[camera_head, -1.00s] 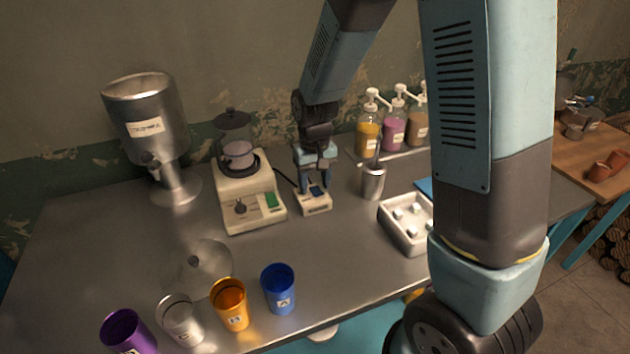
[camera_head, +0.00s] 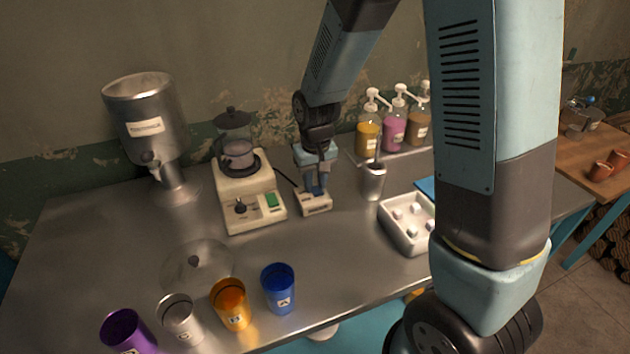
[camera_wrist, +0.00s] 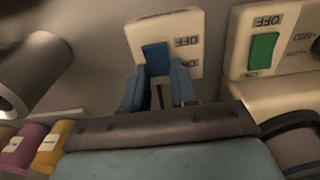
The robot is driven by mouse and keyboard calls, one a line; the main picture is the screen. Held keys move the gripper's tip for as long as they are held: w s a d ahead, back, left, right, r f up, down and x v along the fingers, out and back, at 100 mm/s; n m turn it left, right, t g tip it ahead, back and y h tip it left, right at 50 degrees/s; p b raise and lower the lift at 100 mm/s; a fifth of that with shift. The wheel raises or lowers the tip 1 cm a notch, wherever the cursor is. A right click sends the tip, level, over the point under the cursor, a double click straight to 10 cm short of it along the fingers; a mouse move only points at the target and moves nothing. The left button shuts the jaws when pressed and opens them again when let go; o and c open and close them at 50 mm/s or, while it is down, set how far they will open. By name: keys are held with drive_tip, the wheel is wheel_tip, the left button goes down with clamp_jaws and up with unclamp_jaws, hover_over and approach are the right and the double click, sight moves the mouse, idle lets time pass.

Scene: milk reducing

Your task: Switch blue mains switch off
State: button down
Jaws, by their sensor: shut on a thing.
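The blue mains switch (camera_wrist: 155,57) is a blue rocker on a small cream switch box (camera_head: 317,208), which stands on the metal table just right of the hot plate unit. In the wrist view the box (camera_wrist: 187,54) bears an OFF label at one end and an ON label at the other, both upside down. My gripper (camera_head: 316,190) points down at the box. In the wrist view my gripper's fingers (camera_wrist: 160,83) are close together at the rocker, shut on it. The fingers hide the rocker in the head view, and its exact tilt is hard to tell.
The cream hot plate unit (camera_head: 251,200) with a green switch (camera_head: 272,200) is close on the left. A metal cup (camera_head: 373,184) and a white tray (camera_head: 400,236) are on the right. Pump bottles (camera_head: 393,133) stand behind. Coloured cups (camera_head: 279,290) line the front edge.

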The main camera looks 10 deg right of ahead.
drive_tip(key=shift+s+d+t+y, duration=0.1)
drive_tip(key=shift+s+t+y, duration=0.15)
drive_tip(key=shift+t, duration=0.55)
drive_tip(key=shift+s+d+t+y, duration=0.1)
drive_tip(key=shift+s+t+y, duration=0.15)
drive_tip(key=shift+t, duration=0.55)
drive_tip(key=c, duration=0.9)
unclamp_jaws()
drive_tip(key=shift+r, duration=0.1)
drive_tip(key=shift+a, duration=0.1)
drive_tip(key=v, duration=1.3)
drive_tip(key=shift+s+r, duration=0.1)
drive_tip(key=shift+r, duration=0.2)
drive_tip(key=shift+r, duration=0.1)
